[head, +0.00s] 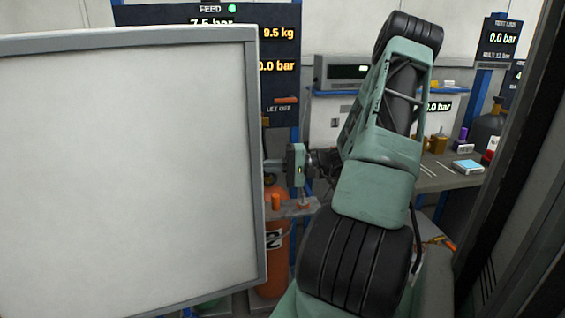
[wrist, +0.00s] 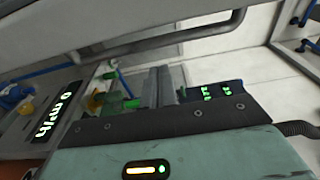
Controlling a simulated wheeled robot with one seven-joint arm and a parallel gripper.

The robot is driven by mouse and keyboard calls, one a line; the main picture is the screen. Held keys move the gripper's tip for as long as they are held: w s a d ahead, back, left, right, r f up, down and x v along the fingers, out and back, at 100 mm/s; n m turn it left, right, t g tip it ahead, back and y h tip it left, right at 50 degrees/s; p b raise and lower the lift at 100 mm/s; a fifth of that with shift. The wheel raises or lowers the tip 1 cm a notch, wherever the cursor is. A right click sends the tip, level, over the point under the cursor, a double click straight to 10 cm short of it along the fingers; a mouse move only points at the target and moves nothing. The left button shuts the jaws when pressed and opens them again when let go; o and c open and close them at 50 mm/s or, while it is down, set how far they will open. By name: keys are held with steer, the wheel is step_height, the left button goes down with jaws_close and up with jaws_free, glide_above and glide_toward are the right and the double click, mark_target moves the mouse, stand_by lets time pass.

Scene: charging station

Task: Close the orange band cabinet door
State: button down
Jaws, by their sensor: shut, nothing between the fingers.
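A large pale door panel (head: 130,170) with a grey frame stands open and fills the left of the head view. I see no orange band on it, so I cannot tell for sure that it is the named door. My gripper (head: 272,164) is at the panel's right edge, its fingers pointing left and partly hidden by the edge. In the wrist view my gripper (wrist: 165,85) is shut and empty. A grey panel with a bar (wrist: 170,42) crosses the top of that view, close to the fingers. I cannot tell whether they touch it.
An orange gas cylinder (head: 272,258) stands behind the panel, below my gripper. A workbench (head: 430,182) with small bottles and a blue box (head: 467,167) is at the right. A dark upright frame (head: 520,190) borders the far right.

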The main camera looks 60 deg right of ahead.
steer(key=a, duration=0.1)
steer(key=s+a+p, duration=0.1)
steer(key=a, duration=0.1)
steer(key=shift+s+a+p, duration=0.2)
steer(key=shift+a+p, duration=0.1)
stand_by(0.3)
